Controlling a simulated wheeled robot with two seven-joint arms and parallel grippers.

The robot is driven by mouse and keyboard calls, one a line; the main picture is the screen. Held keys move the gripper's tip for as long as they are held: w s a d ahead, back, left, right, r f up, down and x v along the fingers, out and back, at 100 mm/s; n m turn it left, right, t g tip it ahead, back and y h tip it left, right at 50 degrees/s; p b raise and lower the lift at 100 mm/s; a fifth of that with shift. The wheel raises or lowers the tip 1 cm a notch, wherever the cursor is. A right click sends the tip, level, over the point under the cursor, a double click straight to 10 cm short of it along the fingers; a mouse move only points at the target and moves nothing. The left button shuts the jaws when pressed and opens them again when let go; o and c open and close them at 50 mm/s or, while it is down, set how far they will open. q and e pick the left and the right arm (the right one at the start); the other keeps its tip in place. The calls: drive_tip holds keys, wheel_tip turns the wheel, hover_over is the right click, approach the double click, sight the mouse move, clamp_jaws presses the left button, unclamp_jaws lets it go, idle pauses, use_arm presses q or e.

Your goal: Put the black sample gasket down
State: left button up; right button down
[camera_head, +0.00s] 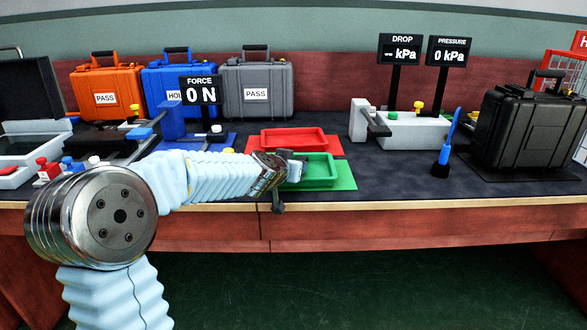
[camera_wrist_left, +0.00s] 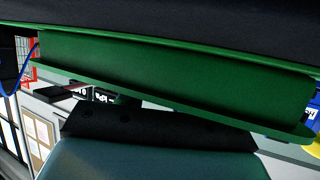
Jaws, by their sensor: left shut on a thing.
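My left gripper (camera_head: 293,164) reaches in from the left and is over the left part of the green tray (camera_head: 322,182). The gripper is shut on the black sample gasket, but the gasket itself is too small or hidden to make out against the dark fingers. In the left wrist view the green tray's side (camera_wrist_left: 170,75) runs across the upper part, close to the dark part of my gripper (camera_wrist_left: 155,130). My right gripper is not in view.
A red tray (camera_head: 295,138) lies just behind the green one. The force display (camera_head: 201,92) and its blue stand are at the left. A white pressure fixture (camera_head: 415,130), a blue tool in a holder (camera_head: 446,148) and a black case (camera_head: 530,128) are at the right.

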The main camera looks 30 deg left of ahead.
use_arm(q)
drive_tip(key=shift+f, duration=0.2)
drive_tip(key=o, duration=1)
drive_tip(key=shift+o, duration=0.2)
drive_tip(key=shift+r, duration=0.1)
drive_tip(key=shift+r, duration=0.25)
drive_tip(key=p+v, duration=0.4)
drive_tip(key=v, duration=0.7)
drive_tip(key=shift+s, duration=0.15)
drive_tip(key=shift+s+d, duration=0.1)
drive_tip(key=shift+s, duration=0.25)
